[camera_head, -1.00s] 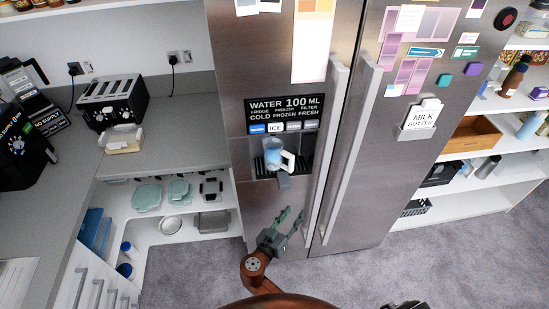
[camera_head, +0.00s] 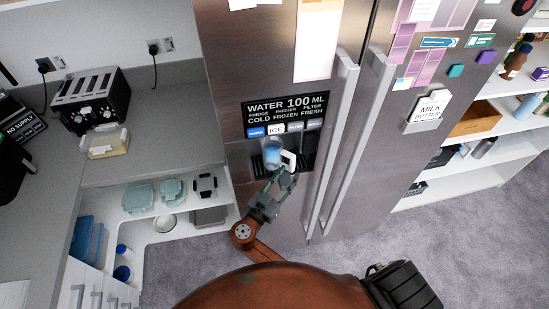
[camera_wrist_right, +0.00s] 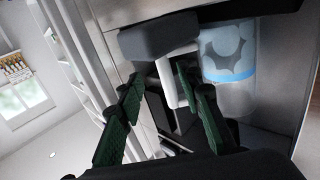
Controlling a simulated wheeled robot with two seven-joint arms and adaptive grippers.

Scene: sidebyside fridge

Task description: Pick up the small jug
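The small jug (camera_head: 272,152), clear with a blue band and a white handle (camera_head: 289,159), stands in the dispenser recess of the fridge. Its handle points right in the head view. My right gripper (camera_head: 281,176) is just below and in front of the handle, and its arm covers part of the recess. In the right wrist view, the jug (camera_wrist_right: 231,65) is at the upper right. My right gripper (camera_wrist_right: 158,80) has its green fingers apart there, with the white handle (camera_wrist_right: 171,84) close to the right finger. Contact cannot be told. My left gripper is not in view.
The fridge door handles (camera_head: 334,145) rise close to the right of the recess. A dispenser panel (camera_head: 285,117) is above the jug. A counter with a toaster (camera_head: 88,99) and a low shelf with containers (camera_head: 172,191) are at left. Open shelving (camera_head: 490,125) stands at right.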

